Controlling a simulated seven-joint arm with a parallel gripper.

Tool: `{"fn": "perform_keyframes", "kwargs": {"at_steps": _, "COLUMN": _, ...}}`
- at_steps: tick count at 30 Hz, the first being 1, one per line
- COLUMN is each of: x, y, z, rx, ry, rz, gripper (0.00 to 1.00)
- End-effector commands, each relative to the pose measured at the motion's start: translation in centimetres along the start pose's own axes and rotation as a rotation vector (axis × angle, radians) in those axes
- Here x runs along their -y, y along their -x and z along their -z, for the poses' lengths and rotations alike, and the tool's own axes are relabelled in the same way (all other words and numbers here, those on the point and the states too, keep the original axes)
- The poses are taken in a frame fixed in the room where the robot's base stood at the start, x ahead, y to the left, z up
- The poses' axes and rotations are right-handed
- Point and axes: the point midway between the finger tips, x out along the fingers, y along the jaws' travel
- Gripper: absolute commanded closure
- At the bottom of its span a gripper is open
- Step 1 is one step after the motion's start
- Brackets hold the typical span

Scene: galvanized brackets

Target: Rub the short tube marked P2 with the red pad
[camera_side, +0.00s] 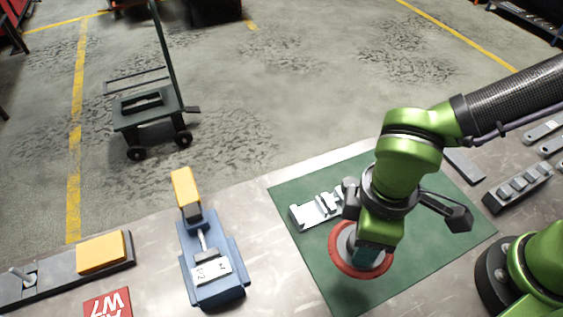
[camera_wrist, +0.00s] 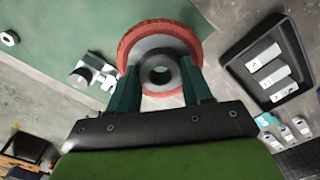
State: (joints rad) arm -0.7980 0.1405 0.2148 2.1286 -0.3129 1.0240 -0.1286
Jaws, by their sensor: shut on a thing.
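The red pad (camera_side: 337,257) is a round disc with a red rim and a grey top, at the green mat. In the wrist view, my gripper (camera_wrist: 161,88) is shut on the dark round hub of the red pad (camera_wrist: 137,36). In the side view, my gripper (camera_side: 367,256) is low over the mat; whether the pad touches it I cannot tell. I cannot make out a P2 mark on any part. Small silver pieces with dark marks (camera_wrist: 262,57) lie in a tray in the wrist view. A pale marked piece (camera_side: 211,271) sits on the blue vise.
The green mat (camera_side: 300,245) also bears a silver bracket-like fixture (camera_side: 313,211), close left of my gripper. The blue vise (camera_side: 219,292) has a yellow block above. A dark tray (camera_side: 518,187) stands right. A yellow block (camera_side: 101,252) and red sign (camera_side: 108,303) are left. A cart (camera_side: 150,112) stands behind.

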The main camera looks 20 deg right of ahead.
Motion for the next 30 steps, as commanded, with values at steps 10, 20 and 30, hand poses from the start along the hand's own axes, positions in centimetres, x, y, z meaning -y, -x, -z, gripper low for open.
{"fn": "perform_keyframes", "kwargs": {"at_steps": 10, "x": 2.8, "y": -1.4, "z": 4.8, "rx": 0.027, "ry": 0.065, "rz": 0.014, "gripper": 0.75}}
{"fn": "perform_keyframes", "kwargs": {"at_steps": 20, "x": 6.7, "y": -0.5, "z": 15.2, "rx": 0.02, "ry": 0.096, "rz": 0.008, "gripper": 0.75}}
{"fn": "perform_keyframes", "kwargs": {"at_steps": 30, "x": 8.5, "y": 2.2, "z": 21.8, "rx": -0.005, "ry": 0.042, "rz": -0.002, "gripper": 0.75}}
